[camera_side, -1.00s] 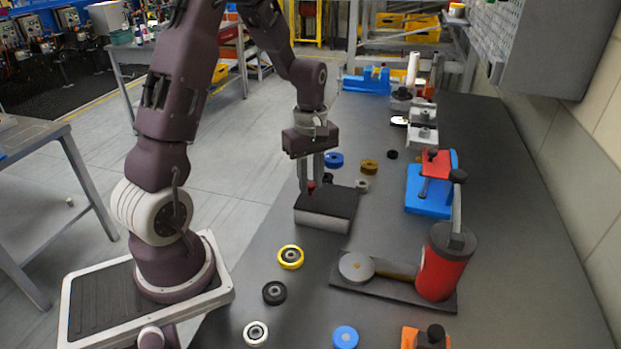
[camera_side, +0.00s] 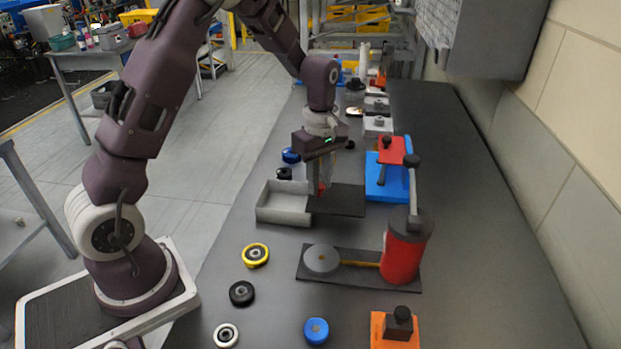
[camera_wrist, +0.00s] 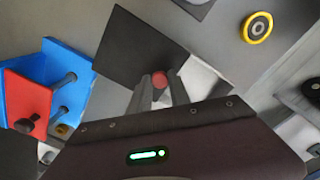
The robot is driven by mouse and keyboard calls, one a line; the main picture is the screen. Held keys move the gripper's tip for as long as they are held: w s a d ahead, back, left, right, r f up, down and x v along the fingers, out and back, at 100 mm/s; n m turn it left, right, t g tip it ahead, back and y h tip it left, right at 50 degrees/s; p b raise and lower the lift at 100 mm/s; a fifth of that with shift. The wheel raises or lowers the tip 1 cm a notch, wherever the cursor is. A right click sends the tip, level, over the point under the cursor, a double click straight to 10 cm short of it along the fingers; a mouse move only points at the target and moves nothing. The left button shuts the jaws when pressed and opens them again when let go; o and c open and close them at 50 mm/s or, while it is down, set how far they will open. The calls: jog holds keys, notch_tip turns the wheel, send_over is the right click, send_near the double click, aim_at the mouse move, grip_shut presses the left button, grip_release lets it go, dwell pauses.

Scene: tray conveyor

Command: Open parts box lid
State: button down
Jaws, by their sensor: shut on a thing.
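The grey parts box (camera_side: 283,213) stands open on the bench in the side view, its inside showing. Its flat black lid (camera_side: 345,201) is to the right of the box, roughly level, with its left edge close to the box's right side. My gripper (camera_side: 323,190) is above the lid, with its fingers shut on the lid's red knob. In the wrist view the red knob (camera_wrist: 159,79) sits between the fingertips of my gripper (camera_wrist: 158,88), with the dark lid (camera_wrist: 125,45) beyond. I cannot tell whether the lid touches the bench.
A red press (camera_side: 404,250) on a dark base stands in front of the lid. A blue fixture with a red clamp (camera_side: 390,165) stands to the right. A yellow-rimmed wheel (camera_side: 256,255) and other wheels lie at front left. Bench along the right is clear.

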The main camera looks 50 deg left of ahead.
jog(key=c, duration=1.2)
grip_release()
notch_tip(320, 180, up, 7)
jog(key=shift+r, duration=0.1)
jog(key=s+d+r+m+t, duration=0.2)
jog(key=s+d+r+m, duration=0.25)
jog(key=s+r, duration=0.3)
jog(key=s+d+r+m+t, duration=0.1)
jog(key=s+d+m, duration=0.1)
jog(key=s+m, duration=0.4)
jog(key=s+d+r+m+t, duration=0.2)
jog(key=s+m, duration=0.5)
jog(key=s, duration=0.4)
jog(key=shift+s+d+t, duration=0.2)
jog(key=shift+d+t, duration=0.1)
jog(key=shift+d, duration=0.05)
